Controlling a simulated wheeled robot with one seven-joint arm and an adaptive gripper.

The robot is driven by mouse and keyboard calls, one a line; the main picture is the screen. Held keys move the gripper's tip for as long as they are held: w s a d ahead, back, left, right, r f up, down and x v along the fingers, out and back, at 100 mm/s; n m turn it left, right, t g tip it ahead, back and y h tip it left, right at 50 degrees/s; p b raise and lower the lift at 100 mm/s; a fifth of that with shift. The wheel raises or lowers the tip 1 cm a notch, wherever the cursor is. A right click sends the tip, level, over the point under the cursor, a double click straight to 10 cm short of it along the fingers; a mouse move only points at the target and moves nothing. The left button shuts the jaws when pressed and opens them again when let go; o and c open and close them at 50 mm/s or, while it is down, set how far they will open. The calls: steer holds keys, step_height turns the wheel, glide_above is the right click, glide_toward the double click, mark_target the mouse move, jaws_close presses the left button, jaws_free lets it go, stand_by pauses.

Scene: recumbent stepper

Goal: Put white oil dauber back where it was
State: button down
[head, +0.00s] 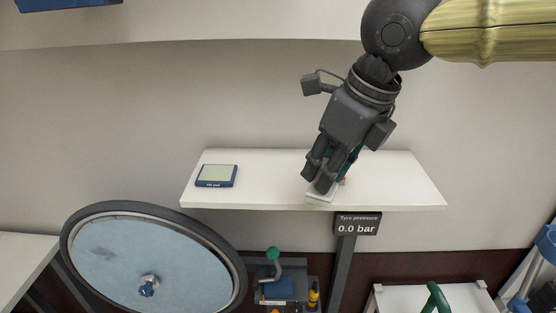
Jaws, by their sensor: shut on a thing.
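My gripper (322,184) points down at the front right part of the white shelf (270,176). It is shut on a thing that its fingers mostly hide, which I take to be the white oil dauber. A flat white piece (321,197) shows just under the fingertips at the shelf's front edge; I cannot tell whether it is part of the dauber or a pad below it. Small teal and red bits show behind the fingers, and what they belong to is unclear.
A blue pad with a pale top (216,175) lies on the shelf's left part. Bare shelf lies between it and my gripper. A tyre pressure sign (357,224) reading 0.0 bar hangs below the front edge. A large wheel (152,262) stands at lower left.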

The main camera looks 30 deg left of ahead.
steer(key=shift+w+a+f+p, duration=0.85)
steer(key=shift+a+p, duration=0.2)
steer(key=shift+a, duration=1.25)
steer(key=shift+w+a+f+p, duration=0.8)
steer(key=shift+w+a+p, duration=0.25)
steer(key=shift+a, duration=1.3)
steer(key=shift+w+a+f+p, duration=0.85)
steer(key=shift+a+p, duration=0.25)
steer(key=shift+a, duration=1.2)
steer(key=c, duration=1.2)
jaws_free()
steer(key=shift+o, duration=0.2)
steer(key=shift+r, duration=0.1)
steer(key=b+v, duration=0.3)
steer(key=v, duration=0.9)
steer(key=shift+a, duration=0.1)
